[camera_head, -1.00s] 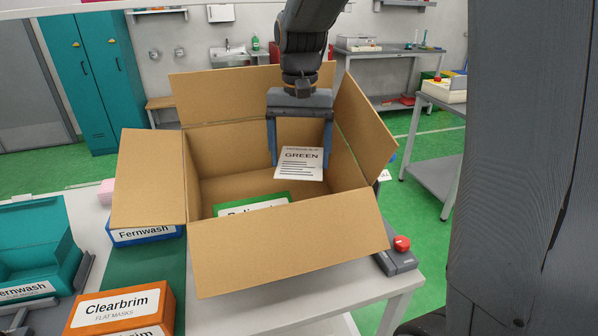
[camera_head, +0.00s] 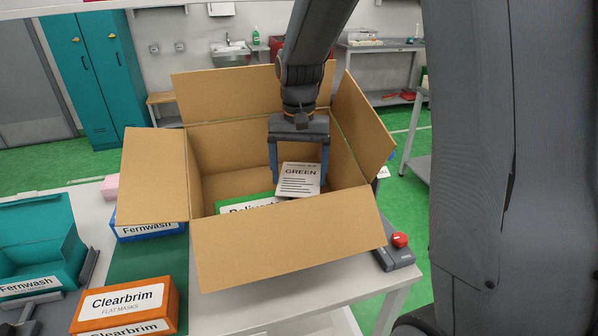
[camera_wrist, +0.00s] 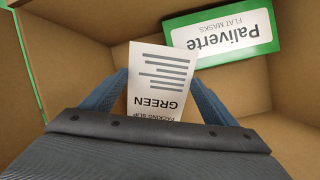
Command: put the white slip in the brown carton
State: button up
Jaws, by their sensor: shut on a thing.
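The white slip (camera_head: 298,180), printed "GREEN" with several lines of text, is held between the fingers of my gripper (camera_head: 298,172). The brown carton (camera_head: 285,243) stands open on the table with its flaps folded out. My gripper is inside the carton's opening, toward its right side, with the slip above the carton floor. In the wrist view the slip (camera_wrist: 160,82) sticks out between the two blue fingers of my gripper (camera_wrist: 160,95). A green and white Paliverte box (camera_wrist: 222,35) lies in the carton; the front flap partly hides it in the head view.
An orange Clearbrim box (camera_head: 125,305) and a blue Fernwash box (camera_head: 147,228) stand on the table left of the carton. A teal bin (camera_head: 35,250) is at the far left. A red button on a grey base (camera_head: 399,240) sits right of the carton.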

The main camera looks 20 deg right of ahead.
aim_at(299, 183)
jog(key=shift+f, duration=0.4)
jog(key=o, duration=1)
notch_tip(299, 183, up, 13)
jog(key=shift+r+b, duration=0.1)
jog(key=shift+b, duration=1.15)
